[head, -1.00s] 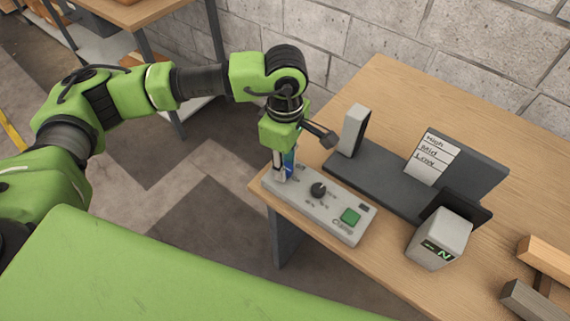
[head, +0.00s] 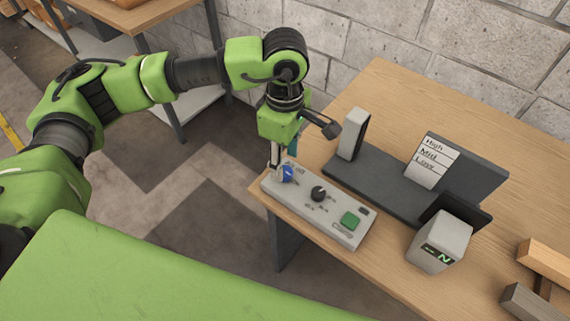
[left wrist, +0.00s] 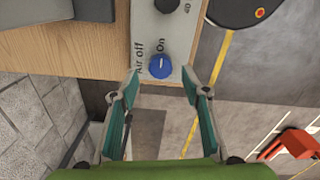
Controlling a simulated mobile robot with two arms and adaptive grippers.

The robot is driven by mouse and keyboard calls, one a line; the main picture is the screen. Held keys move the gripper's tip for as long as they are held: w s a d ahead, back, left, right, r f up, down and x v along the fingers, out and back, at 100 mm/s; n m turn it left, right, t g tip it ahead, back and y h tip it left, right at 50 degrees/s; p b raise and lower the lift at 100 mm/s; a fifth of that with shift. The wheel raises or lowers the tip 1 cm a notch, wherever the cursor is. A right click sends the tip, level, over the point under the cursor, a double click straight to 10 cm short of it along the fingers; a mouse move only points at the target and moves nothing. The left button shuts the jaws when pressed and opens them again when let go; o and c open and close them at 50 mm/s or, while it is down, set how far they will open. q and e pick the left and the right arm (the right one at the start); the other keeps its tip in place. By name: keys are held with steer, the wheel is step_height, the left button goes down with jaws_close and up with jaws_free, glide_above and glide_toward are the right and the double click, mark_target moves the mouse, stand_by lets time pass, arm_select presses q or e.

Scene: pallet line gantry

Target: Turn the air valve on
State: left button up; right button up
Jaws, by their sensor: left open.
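The air valve is a blue knob (head: 287,174) at the left end of a grey control panel (head: 335,222) on the wooden bench. In the left wrist view the blue knob (left wrist: 160,66) sits beside the words "Air off" and "On". I cannot tell clearly which word its mark points to. My left gripper (head: 276,162) is at the knob's end of the panel, pointing down. In the left wrist view its teal fingers (left wrist: 160,82) are open and empty, one to each side of the knob, apparently not touching it. My right gripper is not in view.
The panel also has a black dial (head: 319,193) and a green button (head: 350,219). Behind it stands a dark fixture (head: 375,184) with a High/Mid/Low card (head: 431,160) and a grey display box (head: 440,240). Wooden blocks (head: 545,262) lie at right. A block wall is behind.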

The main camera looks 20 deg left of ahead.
mark_target(285, 171)
arm_select(q)
step_height(285, 171, up, 9)
steer(key=shift+f, duration=0.2)
steer(key=shift+s+f, duration=0.1)
stand_by(0.5)
